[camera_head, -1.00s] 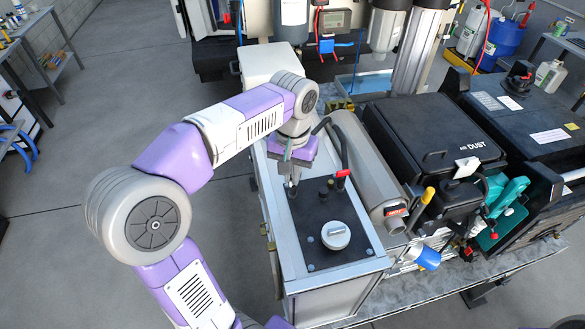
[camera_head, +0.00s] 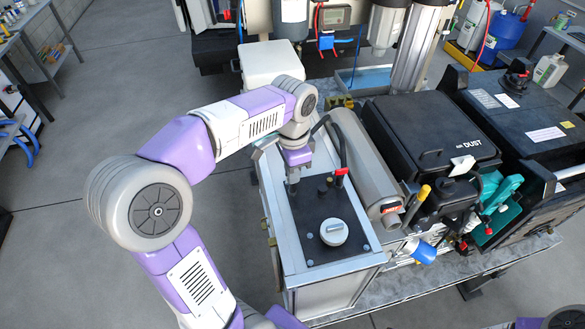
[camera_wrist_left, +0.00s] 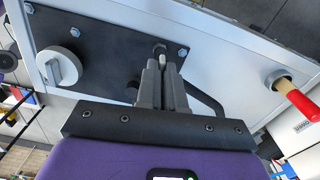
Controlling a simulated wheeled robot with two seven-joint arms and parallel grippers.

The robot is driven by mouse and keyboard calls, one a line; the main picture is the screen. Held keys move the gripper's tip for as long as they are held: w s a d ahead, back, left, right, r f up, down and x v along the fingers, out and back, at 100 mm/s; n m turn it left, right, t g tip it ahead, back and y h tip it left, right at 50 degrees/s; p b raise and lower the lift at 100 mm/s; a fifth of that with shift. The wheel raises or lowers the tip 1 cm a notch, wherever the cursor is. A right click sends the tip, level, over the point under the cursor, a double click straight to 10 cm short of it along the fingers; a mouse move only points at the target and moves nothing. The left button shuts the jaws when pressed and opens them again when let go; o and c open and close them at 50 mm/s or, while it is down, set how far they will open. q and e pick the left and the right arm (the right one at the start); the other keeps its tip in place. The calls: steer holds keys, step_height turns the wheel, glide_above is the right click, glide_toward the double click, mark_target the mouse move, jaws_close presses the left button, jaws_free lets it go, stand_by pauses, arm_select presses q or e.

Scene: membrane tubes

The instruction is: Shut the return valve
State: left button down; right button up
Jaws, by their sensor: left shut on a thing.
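My left gripper (camera_head: 293,188) reaches down to the left edge of the black panel (camera_head: 318,250) on top of the pale metal box. In the left wrist view its fingers (camera_wrist_left: 162,62) are close together on a small fitting at the panel. The fingers hide most of this fitting, and I cannot tell whether it is the return valve. A round light-grey knob (camera_head: 334,232) sits at the near end of the panel, apart from the gripper; it also shows in the wrist view (camera_wrist_left: 62,66). My right gripper is not in view.
A bent black pipe (camera_head: 342,147) and a red part (camera_head: 342,172) stand right of the gripper. A grey cylinder (camera_head: 365,165) lies beside the box. The wrist view shows a red-and-tan handle (camera_wrist_left: 297,97) at the far end. Black cases (camera_head: 430,130) crowd the right.

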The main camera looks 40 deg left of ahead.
arm_select(q)
steer(key=shift+m, duration=0.6)
steer(key=c, duration=1.3)
jaws_free()
steer(key=shift+o, duration=0.2)
step_height(320, 180, up, 8)
steer(key=shift+f+p, duration=0.2)
steer(key=shift+p, duration=0.25)
